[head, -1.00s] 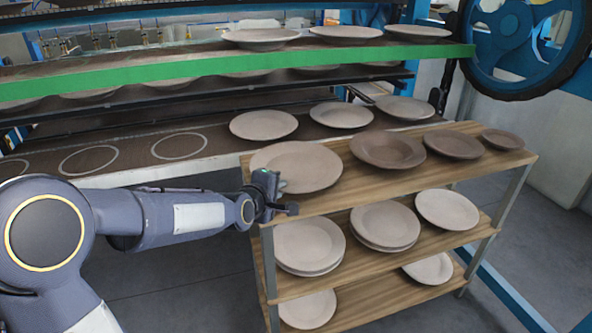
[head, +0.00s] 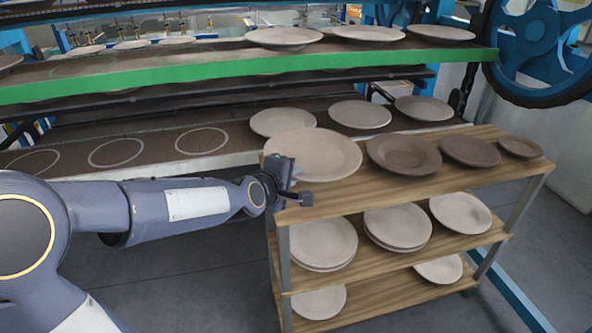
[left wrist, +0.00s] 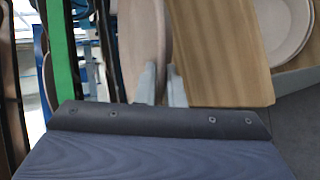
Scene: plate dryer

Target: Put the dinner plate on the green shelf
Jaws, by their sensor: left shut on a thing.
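The dinner plate (head: 318,154), large and pale beige, is at the left end of the cart's top board. It is gripped at its left front edge by my left gripper (head: 283,174). It looks slightly raised off the board, though its underside is hidden. In the left wrist view the plate (left wrist: 143,45) shows almost edge-on between the fingers (left wrist: 160,82). The green shelf (head: 200,75) is a long dryer level with a green front edge, higher and behind. Its green edge also shows in the left wrist view (left wrist: 62,50). My right gripper is not in view.
Several plates stand on the green shelf's right part; its left part has a bare ring mark (head: 85,68). The lower dryer level (head: 245,150) holds plates at right and empty rings at left. A brown plate (head: 404,155) sits close right of the dinner plate on the cart (head: 440,187).

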